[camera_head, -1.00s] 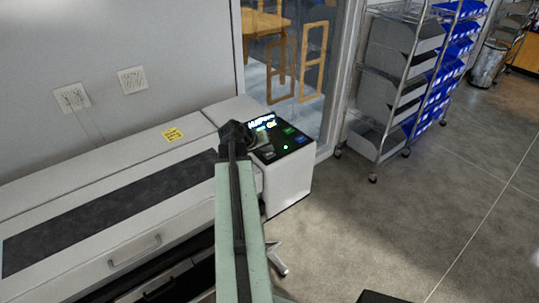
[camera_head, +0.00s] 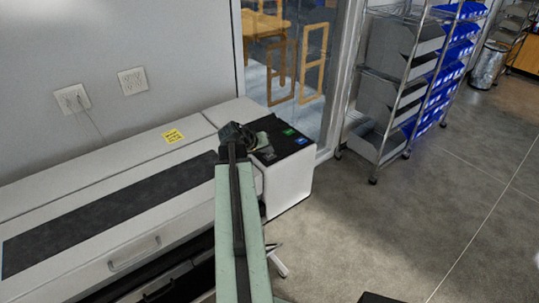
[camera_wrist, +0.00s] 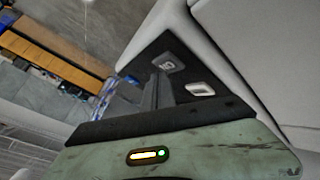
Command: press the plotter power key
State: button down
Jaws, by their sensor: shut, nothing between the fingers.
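The plotter (camera_head: 120,205) is a long, pale grey machine along the wall. In the wrist view the grey fingers (camera_wrist: 160,90) reach to the black panel, close to a key with a symbol (camera_wrist: 168,63) and a pale key (camera_wrist: 200,89). I cannot tell which is the power key, or whether the fingertips touch one.
A yellow note (camera_head: 173,136) lies on the plotter's top. Two outlets (camera_head: 132,81) are on the wall behind. A glass partition (camera_head: 285,65) stands beyond the panel. A wheeled rack (camera_head: 395,90) with grey and blue bins stands right. Open floor (camera_head: 420,215) lies at right.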

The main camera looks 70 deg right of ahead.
aim_at(268, 157)
jog(key=shift+r, duration=0.1)
notch_tip(268, 157, up, 6)
jog(key=p, duration=0.6)
dwell(0.3)
